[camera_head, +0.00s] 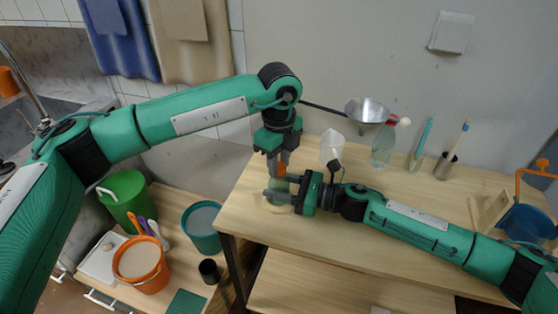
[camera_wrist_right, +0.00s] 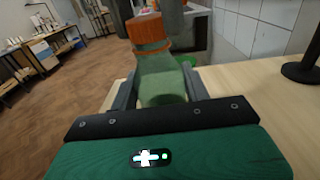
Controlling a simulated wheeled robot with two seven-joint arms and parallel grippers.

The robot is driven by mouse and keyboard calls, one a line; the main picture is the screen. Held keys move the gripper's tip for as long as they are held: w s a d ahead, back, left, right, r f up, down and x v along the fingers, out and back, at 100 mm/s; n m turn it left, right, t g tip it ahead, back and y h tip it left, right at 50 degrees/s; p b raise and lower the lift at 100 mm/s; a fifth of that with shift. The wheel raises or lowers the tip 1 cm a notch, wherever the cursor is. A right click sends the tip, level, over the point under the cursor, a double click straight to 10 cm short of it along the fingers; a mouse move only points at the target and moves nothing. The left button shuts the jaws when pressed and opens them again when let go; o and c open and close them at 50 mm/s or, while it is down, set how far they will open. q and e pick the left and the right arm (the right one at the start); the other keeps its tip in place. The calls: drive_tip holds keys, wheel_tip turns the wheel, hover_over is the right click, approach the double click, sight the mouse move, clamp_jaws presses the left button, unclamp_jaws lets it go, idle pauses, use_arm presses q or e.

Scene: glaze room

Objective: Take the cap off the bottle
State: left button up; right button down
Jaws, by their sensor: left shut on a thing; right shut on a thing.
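The bottle (camera_wrist_right: 160,75) is translucent green. In the head view it is mostly hidden by my grippers. My right gripper (camera_head: 279,193) comes in from the right and is shut on the bottle's body; its two fingers flank the bottle in the right wrist view. The orange cap (camera_wrist_right: 148,32) sits at the top of the bottle, with no clear gap visible between them. My left gripper (camera_head: 281,168) points down from above and is shut on the cap.
A pale round piece (camera_head: 276,209) lies under the bottle at the table's left edge. Behind stand a white container (camera_head: 333,147), a metal funnel (camera_head: 367,110), a clear bottle (camera_head: 383,147) and a brush cup (camera_head: 446,166). Buckets, one orange (camera_head: 140,264), stand lower left.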

sight(279, 166)
use_arm(q)
drive_tip(key=shift+r, duration=0.25)
drive_tip(key=shift+r, duration=0.9)
drive_tip(key=shift+r, duration=2)
use_arm(e)
drive_tip(key=c, duration=0.6)
unclamp_jaws()
